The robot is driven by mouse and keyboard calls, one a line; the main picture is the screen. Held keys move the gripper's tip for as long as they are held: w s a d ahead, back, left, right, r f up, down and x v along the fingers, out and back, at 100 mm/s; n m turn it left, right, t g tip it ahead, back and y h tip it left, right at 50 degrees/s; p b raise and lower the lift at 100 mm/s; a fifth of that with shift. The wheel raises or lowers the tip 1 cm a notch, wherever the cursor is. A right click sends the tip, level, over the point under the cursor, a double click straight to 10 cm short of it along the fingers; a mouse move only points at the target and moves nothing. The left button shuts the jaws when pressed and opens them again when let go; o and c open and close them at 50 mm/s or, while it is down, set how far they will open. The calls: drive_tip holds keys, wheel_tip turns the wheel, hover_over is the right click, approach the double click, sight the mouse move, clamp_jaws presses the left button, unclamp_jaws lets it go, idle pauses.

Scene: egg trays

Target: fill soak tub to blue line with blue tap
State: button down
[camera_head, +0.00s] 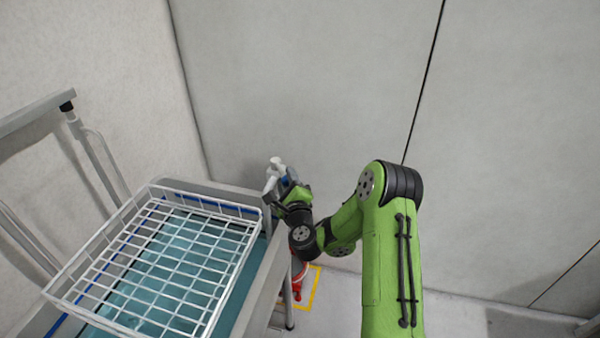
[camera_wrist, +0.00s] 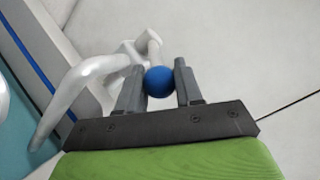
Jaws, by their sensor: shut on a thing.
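The soak tub (camera_head: 262,268) stands at the lower left in the head view, with teal water inside below a wire basket. The blue line (camera_head: 218,206) runs along its inner wall; in the wrist view the blue line (camera_wrist: 32,50) also shows, with the water surface (camera_wrist: 12,135) below it. The blue tap has a pale curved spout (camera_wrist: 80,80) reaching over the tub and a round blue knob (camera_wrist: 158,81). My gripper (camera_wrist: 159,84) is shut on the blue knob, one finger on each side. In the head view my gripper (camera_head: 288,190) is at the tub's far right corner, partly hiding the tap.
A white wire basket (camera_head: 75,263) sits over the tub. A grey rail frame (camera_head: 38,117) stands at the left. A red object (camera_head: 297,284) is on the floor by a yellow marking (camera_head: 315,287). Walls close in behind the tub; the floor at right is clear.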

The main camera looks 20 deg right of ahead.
drive_tip(key=shift+a+m+g+h+p, duration=0.3)
drive_tip(key=shift+a+m+h+p, duration=0.45)
drive_tip(key=shift+h+p, duration=0.4)
drive_tip(key=shift+h, duration=0.25)
drive_tip(key=c, duration=0.8)
unclamp_jaws()
drive_tip(key=shift+d, duration=0.1)
drive_tip(key=b+v, duration=0.3)
drive_tip(key=v, duration=0.9)
